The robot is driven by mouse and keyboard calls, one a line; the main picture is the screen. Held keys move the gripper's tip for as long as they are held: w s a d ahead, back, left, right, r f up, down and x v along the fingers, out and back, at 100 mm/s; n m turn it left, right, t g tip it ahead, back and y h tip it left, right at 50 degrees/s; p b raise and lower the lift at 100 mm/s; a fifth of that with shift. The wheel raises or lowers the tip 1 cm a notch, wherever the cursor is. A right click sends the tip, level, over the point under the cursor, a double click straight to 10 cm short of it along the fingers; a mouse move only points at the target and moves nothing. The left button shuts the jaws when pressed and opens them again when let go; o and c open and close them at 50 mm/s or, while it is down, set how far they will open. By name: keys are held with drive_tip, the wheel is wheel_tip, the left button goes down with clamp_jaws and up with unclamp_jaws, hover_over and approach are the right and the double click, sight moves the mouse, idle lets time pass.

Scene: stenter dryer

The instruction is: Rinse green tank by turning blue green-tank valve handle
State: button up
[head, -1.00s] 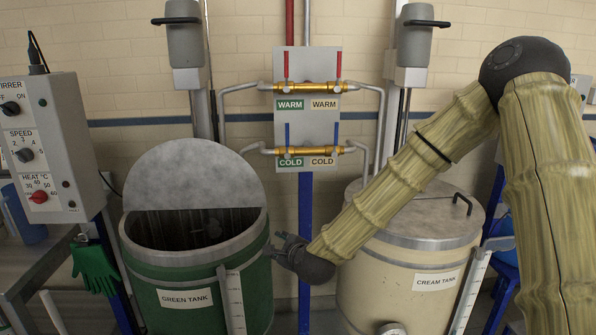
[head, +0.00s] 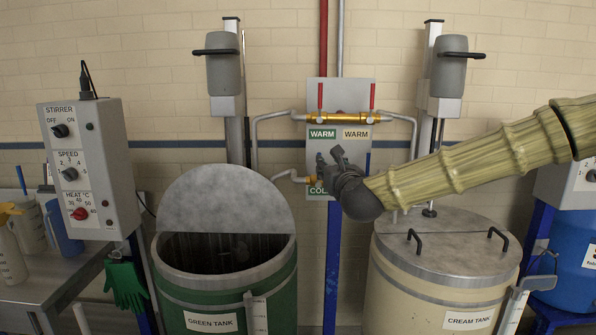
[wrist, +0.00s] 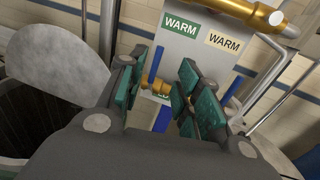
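The green-tank cold valve's blue handle (wrist: 155,65) stands upright on a brass body (wrist: 155,86) in the wrist view. It appears between my gripper's (wrist: 157,72) two green-padded fingers, which are apart. Contact with it cannot be seen. In the head view my gripper (head: 329,160) is in front of the lower part of the valve panel, hiding that handle and most of the COLD labels. The brass valve end (head: 313,181) shows beside it. The cream-side blue handle (head: 367,163) also shows in the wrist view (wrist: 226,90), outside the right finger. The green tank (head: 228,285) has its lid half raised.
The warm brass valves (head: 345,118) with two red handles sit above my gripper. Pipes run down both sides of the panel. The closed cream tank (head: 440,280) lies under my forearm. A stirrer control box (head: 88,170) stands at the left.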

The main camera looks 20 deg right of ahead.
drive_tip(key=shift+w, duration=0.1)
idle(0.4)
drive_tip(key=shift+w+d+b, duration=0.15)
drive_tip(key=shift+w+b, duration=0.35)
drive_tip(key=shift+w, duration=1.25)
drive_tip(key=shift+w+d+b, duration=0.15)
drive_tip(key=shift+w+b, duration=0.4)
drive_tip(key=shift+w, duration=1.25)
drive_tip(key=shift+w+d+b, duration=0.15)
drive_tip(key=shift+w+b, duration=0.35)
drive_tip(key=shift+w, duration=1.25)
clamp_jaws()
